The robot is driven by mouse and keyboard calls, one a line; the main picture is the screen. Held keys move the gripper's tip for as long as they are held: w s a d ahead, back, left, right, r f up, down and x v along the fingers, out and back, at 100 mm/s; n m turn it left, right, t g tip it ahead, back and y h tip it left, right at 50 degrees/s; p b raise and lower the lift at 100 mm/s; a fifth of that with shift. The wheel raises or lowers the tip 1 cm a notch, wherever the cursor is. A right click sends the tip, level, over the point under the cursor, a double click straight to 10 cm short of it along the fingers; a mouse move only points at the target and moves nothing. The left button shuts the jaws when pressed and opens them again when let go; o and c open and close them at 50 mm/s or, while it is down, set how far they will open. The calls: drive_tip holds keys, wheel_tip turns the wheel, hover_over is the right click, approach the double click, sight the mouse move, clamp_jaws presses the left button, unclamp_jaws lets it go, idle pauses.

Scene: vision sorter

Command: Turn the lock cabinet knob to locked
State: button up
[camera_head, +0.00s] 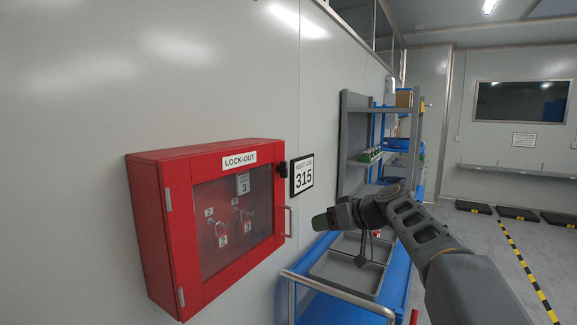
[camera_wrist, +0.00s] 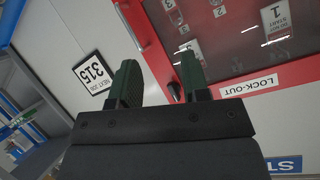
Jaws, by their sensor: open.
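The red LOCK-OUT cabinet (camera_head: 166,235) hangs on the left wall with its windowed door shut. Its small black knob (camera_head: 282,169) sits at the upper right edge of the door, above the red handle (camera_head: 288,221). I cannot tell which way the knob is turned. My gripper (camera_head: 320,221) is apart from the cabinet, to the right of and below the knob. In the wrist view my gripper (camera_wrist: 158,78) is open and empty, its green fingers spread. The knob (camera_wrist: 174,91) shows there near the right finger, beside the red door frame (camera_wrist: 152,60).
A "315" sign (camera_head: 302,174) is on the wall just right of the knob. A blue cart (camera_head: 337,307) with grey trays (camera_head: 349,272) and a metal push bar (camera_head: 335,296) stands below my gripper. Shelves (camera_head: 359,150) stand behind. Several tags hang inside the cabinet.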

sight(287, 168)
drive_tip(key=w+d+r+n+t+y, duration=0.2)
drive_tip(key=w+r+n+y, duration=0.4)
drive_tip(key=r, duration=0.4)
drive_tip(key=shift+m+h, duration=0.4)
drive_tip(key=shift+h, duration=0.1)
drive_tip(key=p+x, duration=0.2)
drive_tip(key=x, duration=0.2)
drive_tip(key=w+p+x, duration=0.1)
drive_tip(key=p+x, duration=0.2)
drive_tip(key=x, duration=0.1)
drive_tip(key=d+p+x, duration=0.1)
drive_tip(key=p+x, duration=0.1)
drive_tip(key=x, duration=0.3)
drive_tip(key=shift+w+r, duration=0.2)
drive_tip(key=shift+r, duration=0.15)
drive_tip(key=shift+w+a+f+p, duration=0.15)
drive_tip(key=shift+w+a+p, duration=0.15)
drive_tip(key=shift+a+p, duration=0.15)
clamp_jaws()
